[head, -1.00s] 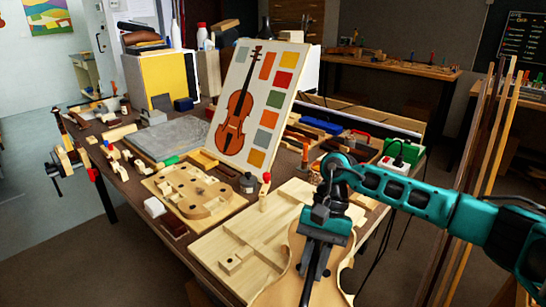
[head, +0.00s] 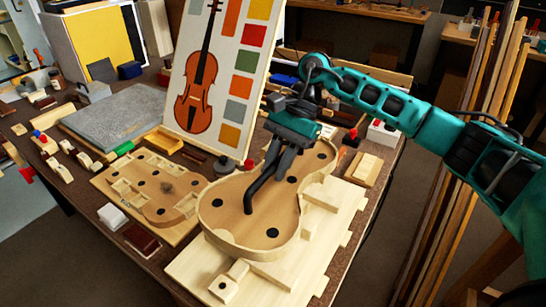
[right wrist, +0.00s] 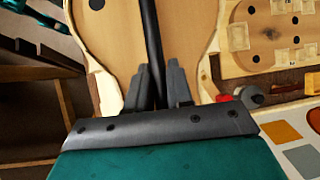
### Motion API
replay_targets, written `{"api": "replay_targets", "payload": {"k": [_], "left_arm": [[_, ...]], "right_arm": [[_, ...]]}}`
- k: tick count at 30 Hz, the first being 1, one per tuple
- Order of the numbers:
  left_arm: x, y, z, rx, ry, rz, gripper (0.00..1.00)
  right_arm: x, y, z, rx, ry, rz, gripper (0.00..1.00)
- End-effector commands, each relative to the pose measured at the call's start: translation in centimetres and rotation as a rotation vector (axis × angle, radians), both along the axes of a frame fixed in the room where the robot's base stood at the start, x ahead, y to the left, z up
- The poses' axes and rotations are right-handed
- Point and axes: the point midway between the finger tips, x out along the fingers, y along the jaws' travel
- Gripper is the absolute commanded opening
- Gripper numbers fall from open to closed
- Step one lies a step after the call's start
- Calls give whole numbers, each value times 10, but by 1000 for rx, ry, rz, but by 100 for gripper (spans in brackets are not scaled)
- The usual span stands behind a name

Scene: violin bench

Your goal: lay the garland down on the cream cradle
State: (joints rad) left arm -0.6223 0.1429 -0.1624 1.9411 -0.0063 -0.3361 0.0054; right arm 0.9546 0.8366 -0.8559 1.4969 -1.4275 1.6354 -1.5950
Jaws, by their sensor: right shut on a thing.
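The garland (head: 268,200) is a violin-shaped wooden body with a pale rim and several dark holes. It lies level over the cream cradle (head: 190,268), a pale board with blocks. I cannot tell whether it rests on the cradle or hovers just above. My right gripper (head: 278,160) is over the garland's middle, shut on its black bar (head: 256,192). In the right wrist view, the bar (right wrist: 150,35) runs between the fingers (right wrist: 157,88), and the garland (right wrist: 120,45) fills the top middle. The garland hides much of the cradle. My left gripper does not show.
A wooden mould board (head: 150,190) lies left of the cradle. A picture panel (head: 205,90) with a violin stands behind the garland. A white block (head: 112,215) and a dark red block (head: 142,240) lie at the front left. Tall wooden strips (head: 460,150) stand at the right.

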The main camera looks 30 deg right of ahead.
Motion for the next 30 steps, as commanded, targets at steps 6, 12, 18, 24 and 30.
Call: {"api": "replay_targets", "payload": {"k": [6,12,18,24,30], "left_arm": [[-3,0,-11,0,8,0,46],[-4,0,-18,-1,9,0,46],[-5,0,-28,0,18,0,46],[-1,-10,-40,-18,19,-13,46],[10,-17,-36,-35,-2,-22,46]], "right_arm": [[0,0,-20,1,-1,2,0],[0,1,-39,2,-1,1,0],[0,1,-59,1,-1,3,0],[0,0,-79,1,-3,3,0],[0,0,-92,2,-3,2,0]]}}
